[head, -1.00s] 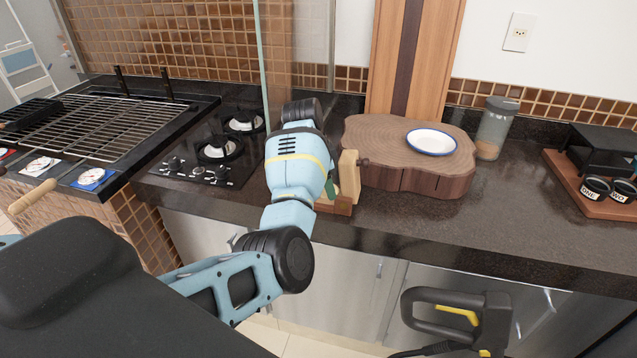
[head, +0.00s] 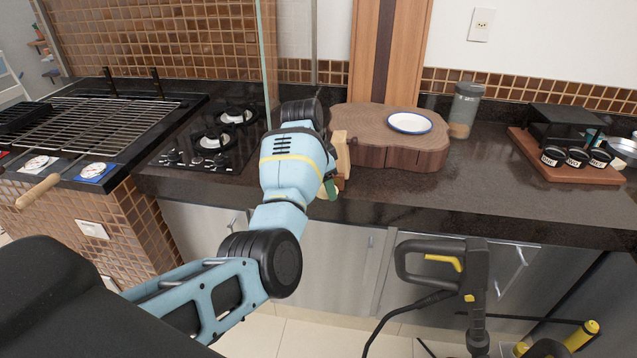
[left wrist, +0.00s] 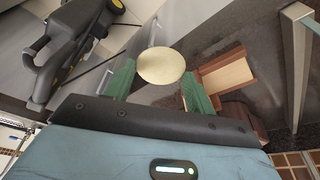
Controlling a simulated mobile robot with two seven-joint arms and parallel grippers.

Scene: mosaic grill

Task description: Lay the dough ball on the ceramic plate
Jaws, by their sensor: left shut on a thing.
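The dough ball (left wrist: 161,66) is pale and round in the left wrist view, between the green fingers of my left gripper (left wrist: 159,84), which is shut on it. In the head view, my left gripper (head: 328,188) is near the counter's front edge, left of and in front of the wooden slab; its wrist hides most of it and the dough ball. The ceramic plate (head: 410,123), white with a blue rim, lies empty on the round wooden slab (head: 365,153), right of and beyond the gripper. My right gripper is not in view.
A small wooden holder (head: 342,155) stands between my gripper and the slab; it also shows in the left wrist view (left wrist: 226,76). A glass jar (head: 463,112) stands right of the slab. A tray with black jars (head: 560,168) is farther right. The hob (head: 205,150) is left.

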